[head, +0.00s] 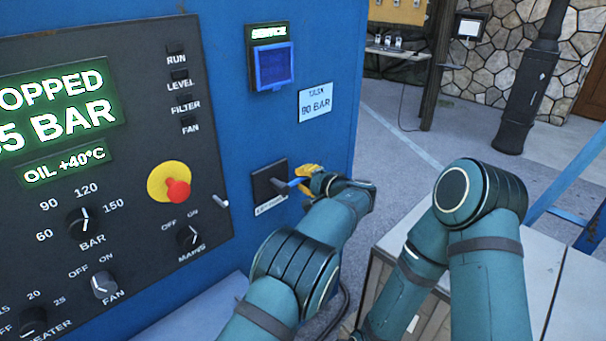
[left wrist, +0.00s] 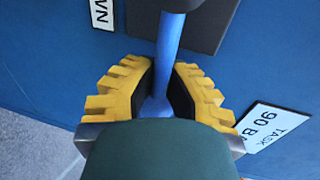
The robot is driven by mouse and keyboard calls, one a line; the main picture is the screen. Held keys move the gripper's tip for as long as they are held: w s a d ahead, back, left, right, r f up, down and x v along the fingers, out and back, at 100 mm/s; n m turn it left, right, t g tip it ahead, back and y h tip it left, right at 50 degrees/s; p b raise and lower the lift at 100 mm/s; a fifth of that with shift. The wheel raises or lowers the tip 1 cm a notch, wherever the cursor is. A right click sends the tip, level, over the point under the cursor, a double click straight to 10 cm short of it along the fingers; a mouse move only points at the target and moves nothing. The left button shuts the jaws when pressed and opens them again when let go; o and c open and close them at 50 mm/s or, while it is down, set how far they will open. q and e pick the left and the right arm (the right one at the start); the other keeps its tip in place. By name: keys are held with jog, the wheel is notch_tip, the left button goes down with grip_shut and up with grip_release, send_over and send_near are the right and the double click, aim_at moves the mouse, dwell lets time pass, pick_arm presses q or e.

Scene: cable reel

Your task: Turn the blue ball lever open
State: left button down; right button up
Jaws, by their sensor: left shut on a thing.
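The blue ball lever (head: 294,183) sticks out from a black mounting plate (head: 268,188) on the blue cabinet's side. My left gripper (head: 310,180), with yellow fingers, is at the lever's outer end. In the left wrist view, the blue lever (left wrist: 169,45) runs down between the two fingers of my left gripper (left wrist: 162,92), which are shut on it. Its end is partly hidden by the fingers and the green gripper body. My right arm reaches in at the right, but its gripper is out of view.
A dark control panel (head: 130,215) with knobs and a red stop button (head: 177,190) lies left of the lever. Above are a blue framed box (head: 272,66) and a "TASK 90 BAR" label (head: 315,103). A pale-topped bench (head: 530,265) stands at lower right.

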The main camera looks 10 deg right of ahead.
pick_arm(q)
jog(key=shift+d, duration=0.25)
jog(key=c, duration=1)
grip_release()
jog(key=shift+d, duration=0.1)
jog(key=v, duration=0.7)
jog(key=shift+s, duration=0.2)
jog(key=shift+s+d+f, duration=0.1)
